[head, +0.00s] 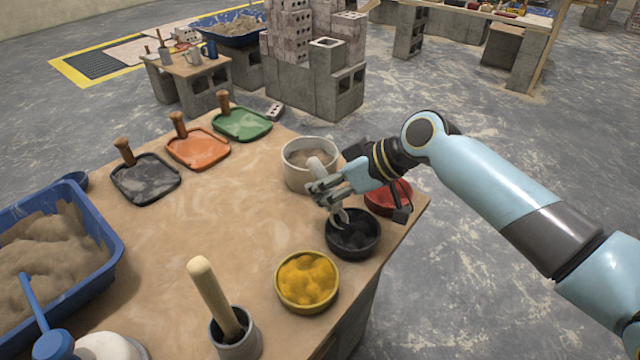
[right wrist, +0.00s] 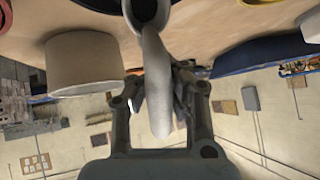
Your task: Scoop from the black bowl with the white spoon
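The white spoon is held by my right gripper (head: 335,186); its pale handle (head: 315,166) sticks up above the fingers and its lower end points down at the black bowl. The black bowl (head: 352,246) holds dark material and stands near the table's right edge. The spoon's head is at or just above the bowl's far left rim; I cannot tell whether it touches the contents. In the right wrist view the spoon (right wrist: 157,82) runs between the fingers, its head cut off by the top edge. My left gripper is not in view.
A yellow-filled bowl (head: 307,309), a red bowl (head: 405,192) and a white tub (head: 296,176) surround the black bowl. A grey cup with a wooden handle (head: 239,343) stands in front. A blue sand tub (head: 108,270) is left. The table's middle is clear.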

